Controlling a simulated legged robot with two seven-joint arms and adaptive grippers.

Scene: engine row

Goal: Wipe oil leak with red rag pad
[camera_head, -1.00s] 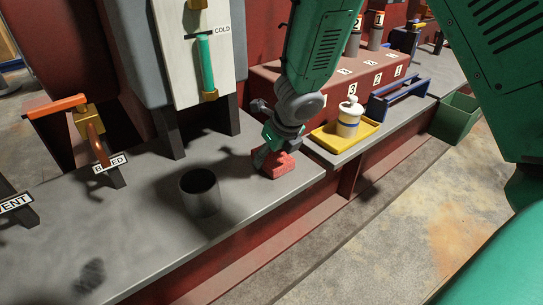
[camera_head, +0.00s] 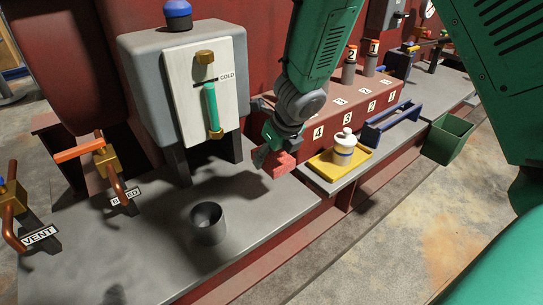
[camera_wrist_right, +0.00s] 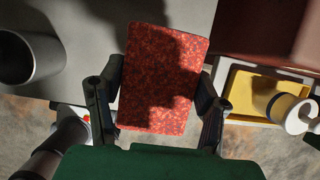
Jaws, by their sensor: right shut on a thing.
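The red rag pad (camera_head: 278,164) is a speckled red block, also seen flat and close in the right wrist view (camera_wrist_right: 163,80). My right gripper (camera_head: 270,152) is shut on it, with one dark finger along each side in the wrist view (camera_wrist_right: 157,100). The pad appears held a little above the grey bench (camera_head: 150,245), near its right end. A dark oil patch (camera_head: 114,295) shows at the bottom edge of the head view, partly cut off. My left gripper is not in view.
A dark open cup (camera_head: 207,224) stands on the bench, left of the pad. A white bottle (camera_head: 344,147) stands in a yellow tray (camera_head: 325,172) to the right. Valves with orange (camera_head: 80,151) and copper handles are at left. A green bin (camera_head: 446,140) is far right.

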